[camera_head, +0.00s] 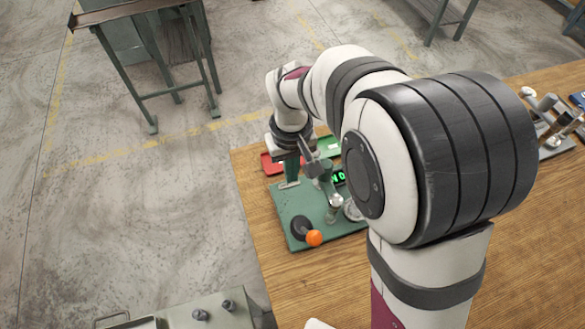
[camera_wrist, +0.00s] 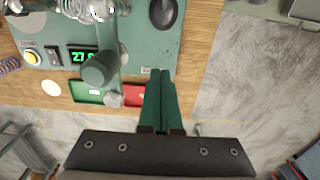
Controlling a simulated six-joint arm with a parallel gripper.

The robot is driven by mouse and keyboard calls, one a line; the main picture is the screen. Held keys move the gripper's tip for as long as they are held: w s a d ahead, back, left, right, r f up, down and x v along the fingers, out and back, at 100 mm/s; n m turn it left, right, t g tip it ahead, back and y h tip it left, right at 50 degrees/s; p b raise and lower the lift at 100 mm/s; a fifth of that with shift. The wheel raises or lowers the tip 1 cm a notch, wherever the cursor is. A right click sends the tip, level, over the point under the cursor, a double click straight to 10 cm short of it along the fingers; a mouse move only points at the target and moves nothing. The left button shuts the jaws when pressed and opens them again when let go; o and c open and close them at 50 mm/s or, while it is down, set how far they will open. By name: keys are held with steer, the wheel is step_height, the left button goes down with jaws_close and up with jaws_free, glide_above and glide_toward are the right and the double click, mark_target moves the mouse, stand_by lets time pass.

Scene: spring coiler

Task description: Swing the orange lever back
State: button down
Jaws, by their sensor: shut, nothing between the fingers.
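The orange lever knob (camera_head: 314,238) stands at the near edge of the coiler's green base plate (camera_head: 290,213), in front of a dark round hub (camera_head: 301,227). The hub also shows at the top edge of the wrist view (camera_wrist: 163,12); the orange knob is not seen there. My gripper (camera_head: 291,182) points down at the far left corner of the plate, apart from the lever. In the wrist view its two green fingers (camera_wrist: 160,75) are together with nothing between them. My arm hides the right part of the coiler in the head view.
A red tray (camera_wrist: 135,96) and a green tray (camera_wrist: 88,96) lie beyond the plate. The coiler's upright post (camera_wrist: 100,70) and lit display (camera_wrist: 82,56) are near the fingers. A grey cart (camera_head: 210,312) stands at the lower left.

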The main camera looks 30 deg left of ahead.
step_height(320, 180, up, 8)
steer(key=shift+w+a+f, duration=0.2)
steer(key=shift+w+a, duration=0.25)
stand_by(0.3)
steer(key=c, duration=1.5)
jaws_free()
steer(key=shift+c, duration=0.2)
